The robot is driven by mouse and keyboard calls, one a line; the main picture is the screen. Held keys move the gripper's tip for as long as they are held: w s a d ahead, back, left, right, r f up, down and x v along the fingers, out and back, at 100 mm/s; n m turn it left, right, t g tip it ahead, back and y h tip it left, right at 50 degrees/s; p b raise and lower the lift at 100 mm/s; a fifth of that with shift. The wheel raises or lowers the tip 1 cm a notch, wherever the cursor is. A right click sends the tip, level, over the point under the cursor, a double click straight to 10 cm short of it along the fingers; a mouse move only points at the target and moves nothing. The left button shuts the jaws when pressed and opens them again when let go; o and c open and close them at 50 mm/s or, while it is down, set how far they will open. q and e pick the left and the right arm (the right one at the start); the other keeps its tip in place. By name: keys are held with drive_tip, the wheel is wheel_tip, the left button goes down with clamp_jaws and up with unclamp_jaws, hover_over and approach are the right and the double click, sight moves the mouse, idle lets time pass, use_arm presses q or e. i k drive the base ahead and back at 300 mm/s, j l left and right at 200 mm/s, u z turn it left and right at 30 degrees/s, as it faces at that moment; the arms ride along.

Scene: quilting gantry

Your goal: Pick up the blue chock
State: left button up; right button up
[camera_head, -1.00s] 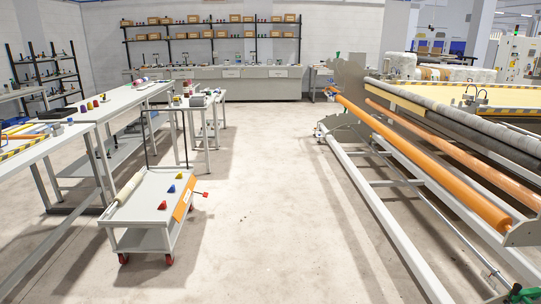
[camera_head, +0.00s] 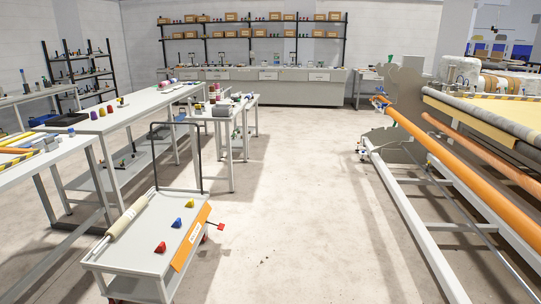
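The blue chock (camera_head: 177,223) sits on the top of the grey cart (camera_head: 150,260) at the lower left. A red chock (camera_head: 160,247) lies on the nearer side of it and a yellow chock (camera_head: 190,204) on the farther side. The chocks stand apart in a row along the cart's right part. Neither of my grippers shows in the head view.
A cream roll (camera_head: 131,218) lies along the cart's left side, and an orange panel (camera_head: 192,237) is on its right edge. Work tables (camera_head: 125,111) stand behind and left. The gantry with orange rollers (camera_head: 455,163) fills the right. The floor (camera_head: 300,200) between is clear.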

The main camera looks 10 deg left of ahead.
sight(178, 223)
drive_tip(key=i+u, duration=0.2)
drive_tip(key=i, duration=0.35)
drive_tip(key=i+u, duration=0.15)
drive_tip(key=i, duration=0.45)
drive_tip(key=i+l+u, duration=0.2)
drive_tip(key=i, duration=0.35)
